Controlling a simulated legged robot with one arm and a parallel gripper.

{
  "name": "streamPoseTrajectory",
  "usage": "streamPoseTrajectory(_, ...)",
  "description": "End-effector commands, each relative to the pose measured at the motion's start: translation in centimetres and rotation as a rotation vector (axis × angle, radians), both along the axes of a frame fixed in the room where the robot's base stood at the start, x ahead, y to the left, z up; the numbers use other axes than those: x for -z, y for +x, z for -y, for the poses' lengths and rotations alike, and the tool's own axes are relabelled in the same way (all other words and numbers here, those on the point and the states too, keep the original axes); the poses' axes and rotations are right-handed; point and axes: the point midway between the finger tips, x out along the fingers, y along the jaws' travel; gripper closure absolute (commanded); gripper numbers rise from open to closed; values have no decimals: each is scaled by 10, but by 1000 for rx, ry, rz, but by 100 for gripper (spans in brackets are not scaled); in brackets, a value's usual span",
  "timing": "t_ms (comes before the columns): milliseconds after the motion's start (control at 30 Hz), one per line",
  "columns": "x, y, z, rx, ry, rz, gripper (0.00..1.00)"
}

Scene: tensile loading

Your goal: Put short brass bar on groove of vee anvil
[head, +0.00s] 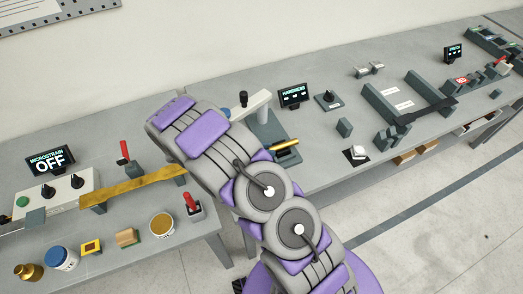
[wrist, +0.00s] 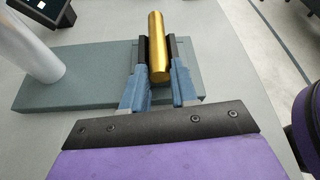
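The short brass bar (wrist: 156,45) is a smooth gold cylinder. In the wrist view it lies lengthwise between the dark finger pads of my gripper (wrist: 158,62), which is shut on it. The bar is over the grey-green base plate (wrist: 85,88) of the hardness stand; whether it touches anything below cannot be told. In the head view the bar (head: 286,144) sticks out to the right of my arm, beside the stand's base (head: 270,127). My arm covers most of the gripper there. I cannot make out the vee anvil or its groove; the bar and fingers may hide it.
A white column (wrist: 30,45) rises from the plate at left in the wrist view. The hardness display (head: 294,95) stands behind the base. A red-handled block (head: 193,206) and a long brass strip (head: 132,187) are left of my arm.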

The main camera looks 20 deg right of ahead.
Motion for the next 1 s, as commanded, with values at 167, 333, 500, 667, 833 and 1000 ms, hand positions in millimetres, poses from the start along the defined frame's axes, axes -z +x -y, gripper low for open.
streamPoseTrajectory(167,0,0,-11,-3,-9,0,54)
streamPoseTrajectory(333,-1,1,-17,-3,-16,0,50)
streamPoseTrajectory(500,-2,1,-11,-3,-9,0,50)
streamPoseTrajectory(667,-9,2,-21,-5,-1,2,50)
streamPoseTrajectory(833,-23,4,-57,-8,-3,4,50)
streamPoseTrajectory(1000,-36,5,-94,-6,-9,4,50)
